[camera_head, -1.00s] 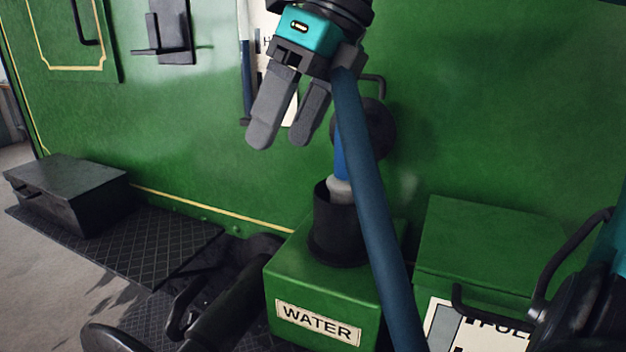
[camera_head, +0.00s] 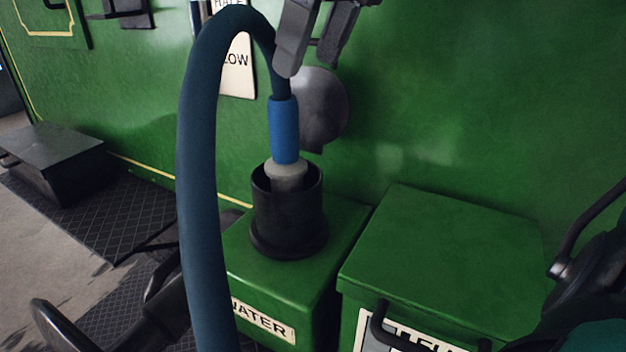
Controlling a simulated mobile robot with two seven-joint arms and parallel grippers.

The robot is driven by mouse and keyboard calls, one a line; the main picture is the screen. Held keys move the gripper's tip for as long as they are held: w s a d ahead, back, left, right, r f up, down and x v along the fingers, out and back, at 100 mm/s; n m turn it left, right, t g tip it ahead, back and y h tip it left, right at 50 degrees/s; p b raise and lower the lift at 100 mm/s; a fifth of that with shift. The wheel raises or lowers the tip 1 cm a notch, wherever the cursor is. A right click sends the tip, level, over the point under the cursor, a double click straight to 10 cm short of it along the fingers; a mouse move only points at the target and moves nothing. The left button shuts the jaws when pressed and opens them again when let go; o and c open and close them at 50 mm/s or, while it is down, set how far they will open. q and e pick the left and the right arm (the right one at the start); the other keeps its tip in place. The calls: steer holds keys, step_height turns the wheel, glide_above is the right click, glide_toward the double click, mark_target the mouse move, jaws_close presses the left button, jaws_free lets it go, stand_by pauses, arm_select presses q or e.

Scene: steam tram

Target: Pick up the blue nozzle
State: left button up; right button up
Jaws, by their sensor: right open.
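The blue nozzle (camera_head: 285,130) stands upright with its grey lower end inside the black round filler neck (camera_head: 290,220) on top of the green WATER box (camera_head: 345,225). A dark blue hose (camera_head: 198,180) rises at the left, arcs over and comes down into the nozzle's top. My right gripper (camera_head: 311,58) is at the top edge of the view, just above the nozzle and slightly right of it. Its jaws are open and I see nothing held in them. One finger overlaps the hose in the picture; I cannot tell whether they touch. My left gripper is not in view.
A green lidded box (camera_head: 450,245) with a black handle stands right of the WATER box. A grey round disc (camera_head: 322,108) is behind the nozzle on the green wall (camera_head: 470,90). A black step (camera_head: 55,155) is at the left. Dark arm-like parts fill the lower right edge.

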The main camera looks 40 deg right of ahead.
mark_target(284, 131)
steer(key=x, duration=0.7)
steer(key=shift+d, duration=0.1)
steer(key=shift+x, duration=2.95)
steer(key=shift+c, duration=0.3)
steer(key=shift+w+r, duration=0.1)
jaws_close()
